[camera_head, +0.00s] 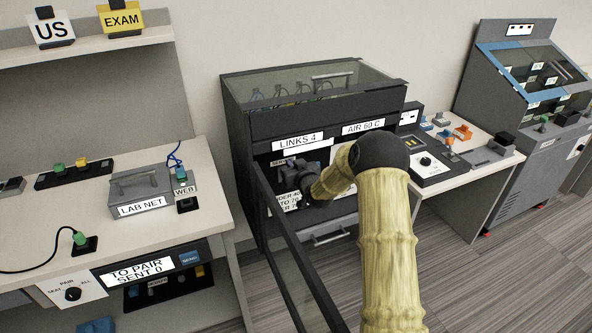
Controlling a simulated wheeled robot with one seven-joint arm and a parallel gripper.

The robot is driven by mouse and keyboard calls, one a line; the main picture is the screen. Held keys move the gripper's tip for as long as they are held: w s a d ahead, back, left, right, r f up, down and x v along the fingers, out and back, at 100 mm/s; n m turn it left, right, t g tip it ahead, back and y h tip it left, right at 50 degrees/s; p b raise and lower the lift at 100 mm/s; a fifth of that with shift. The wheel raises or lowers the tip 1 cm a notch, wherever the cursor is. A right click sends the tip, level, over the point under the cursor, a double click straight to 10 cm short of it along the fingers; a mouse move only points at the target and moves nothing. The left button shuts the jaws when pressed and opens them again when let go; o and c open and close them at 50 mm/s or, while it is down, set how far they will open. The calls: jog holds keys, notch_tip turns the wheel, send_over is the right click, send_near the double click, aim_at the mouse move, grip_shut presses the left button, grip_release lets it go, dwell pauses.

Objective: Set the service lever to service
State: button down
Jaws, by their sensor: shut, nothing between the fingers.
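The dark cabinet (238,110) stands in the middle, with displays reading "LINKS 4" (298,142) and "AIR 60 C" (363,127). Its front bay is uncovered. Inside, a small label (277,162) that seems to begin with "SER" sits at the upper left, beside a small grey-purple part. I cannot tell whether that part is the service lever or how it is set. My gripper (304,197) is at this bay, shut and empty, just below and right of that part. Whether it touches anything is unclear. My yellowish-sleeved arm hides the bay's right side.
A dark-framed door (285,245) hangs open toward me, left of my arm. A lab bench with a LAB NET box (155,190) stands left. A side table (480,160) with small parts and a blue-grey console (520,110) stand right. Striped floor (480,270) is clear at lower right.

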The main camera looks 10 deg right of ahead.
jog(key=shift+x, duration=0.95)
jog(key=shift+s+d+f, duration=0.1)
jog(key=shift+s+f, duration=0.25)
jog(key=shift+f, duration=0.55)
jog(key=shift+s+d+f, duration=0.1)
jog(key=shift+s+f, duration=0.2)
jog(key=shift+f, duration=0.65)
jog(key=shift+a, duration=0.2)
